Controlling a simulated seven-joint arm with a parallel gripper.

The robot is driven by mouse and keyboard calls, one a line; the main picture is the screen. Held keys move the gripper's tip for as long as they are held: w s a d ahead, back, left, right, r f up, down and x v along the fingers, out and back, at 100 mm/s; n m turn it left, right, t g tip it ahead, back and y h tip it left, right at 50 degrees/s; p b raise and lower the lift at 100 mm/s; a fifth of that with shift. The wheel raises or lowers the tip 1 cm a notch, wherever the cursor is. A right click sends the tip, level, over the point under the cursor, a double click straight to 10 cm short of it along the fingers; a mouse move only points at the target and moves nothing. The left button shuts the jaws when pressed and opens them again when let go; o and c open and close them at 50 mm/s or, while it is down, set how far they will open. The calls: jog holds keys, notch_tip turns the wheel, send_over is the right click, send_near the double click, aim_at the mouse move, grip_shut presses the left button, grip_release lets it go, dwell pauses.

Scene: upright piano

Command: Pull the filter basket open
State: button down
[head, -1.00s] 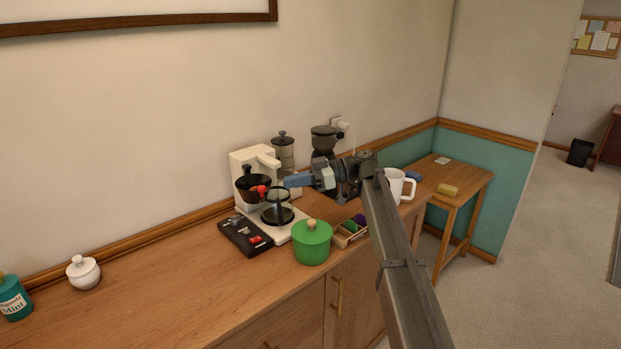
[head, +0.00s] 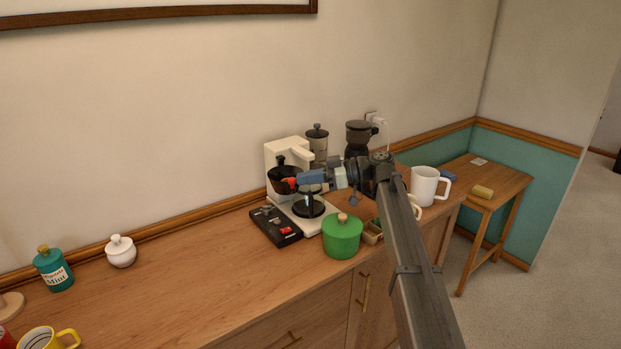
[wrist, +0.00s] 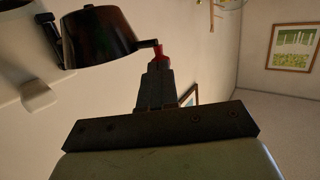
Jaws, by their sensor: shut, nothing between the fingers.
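The filter basket (head: 282,178) is a dark cone-shaped holder on the front of the white coffee maker (head: 272,160). It also shows at the upper left of the wrist view (wrist: 98,38). A short dark stem with a red tip (wrist: 159,50) sticks out from its rim; the red also shows in the head view. My gripper (head: 299,181) is shut and empty, with its fingertips at the red tip. I cannot tell whether they touch it. The glass carafe (head: 309,206) sits below the basket, partly behind my gripper.
A grinder (head: 358,136), a canister (head: 318,145) and a white mug (head: 424,184) are close by. The counter's left middle is clear.

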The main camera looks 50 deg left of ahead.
jog(key=shift+m+t+y, duration=0.4)
jog(key=shift+m+y, duration=0.1)
jog(key=s, duration=0.2)
jog(key=s+a, duration=0.1)
jog(key=s, duration=0.1)
jog(key=shift+s, duration=0.1)
jog(key=s+d+v, duration=0.1)
jog(key=v, duration=1.3)
jog(key=shift+s+d, duration=0.15)
